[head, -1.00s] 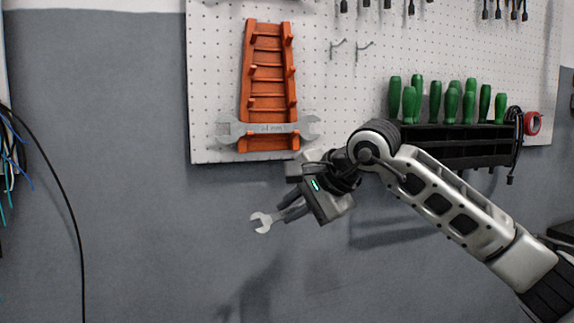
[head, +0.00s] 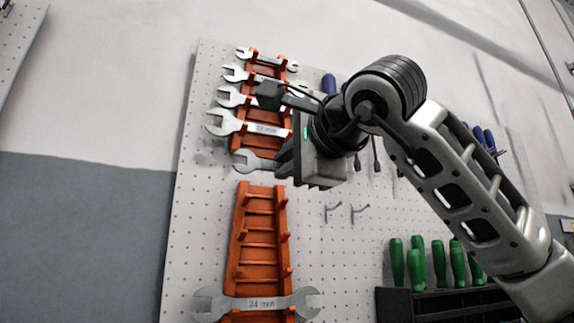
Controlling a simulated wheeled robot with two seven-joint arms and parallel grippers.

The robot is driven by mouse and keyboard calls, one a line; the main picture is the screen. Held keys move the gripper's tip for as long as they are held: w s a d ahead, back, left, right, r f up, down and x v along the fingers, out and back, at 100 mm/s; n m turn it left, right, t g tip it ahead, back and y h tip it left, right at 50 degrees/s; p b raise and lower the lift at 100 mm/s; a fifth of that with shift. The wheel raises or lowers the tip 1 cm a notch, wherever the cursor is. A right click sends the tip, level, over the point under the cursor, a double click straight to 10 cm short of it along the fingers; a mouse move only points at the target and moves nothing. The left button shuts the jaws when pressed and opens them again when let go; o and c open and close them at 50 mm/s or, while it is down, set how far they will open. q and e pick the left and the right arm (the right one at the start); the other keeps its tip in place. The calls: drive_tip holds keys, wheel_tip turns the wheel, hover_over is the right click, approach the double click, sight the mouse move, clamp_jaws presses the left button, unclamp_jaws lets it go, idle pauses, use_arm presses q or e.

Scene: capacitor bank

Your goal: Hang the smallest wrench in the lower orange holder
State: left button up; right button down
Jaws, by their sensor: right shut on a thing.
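My right gripper (head: 284,162) is shut on a silver open-ended wrench (head: 252,161). One jaw end of the wrench points left out of the fingers; the rest is hidden by the gripper. The gripper is in front of the pegboard, just above the lower orange holder (head: 256,238) and near the bottom of the upper holder. The lower holder's upper rungs are empty; a large wrench marked 24 mm (head: 260,304) hangs across its bottom. The upper orange holder (head: 264,71) carries several wrenches, smaller toward the top. My left gripper is out of view.
The white pegboard (head: 200,230) has two bare hooks (head: 345,211) right of the lower holder. Green-handled screwdrivers (head: 438,262) stand in a black rack (head: 440,304) at lower right. My right arm covers part of the board.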

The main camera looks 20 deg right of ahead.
drive_tip(key=w, duration=0.3)
drive_tip(key=w+f+p, duration=0.1)
drive_tip(key=w, duration=0.2)
drive_tip(key=w+f+p, duration=0.1)
drive_tip(key=w, duration=0.2)
drive_tip(key=shift+a, duration=0.15)
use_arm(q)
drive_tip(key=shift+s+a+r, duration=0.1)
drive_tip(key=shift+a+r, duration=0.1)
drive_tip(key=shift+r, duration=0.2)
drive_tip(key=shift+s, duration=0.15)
use_arm(e)
drive_tip(key=shift+w+f, duration=0.1)
idle(0.7)
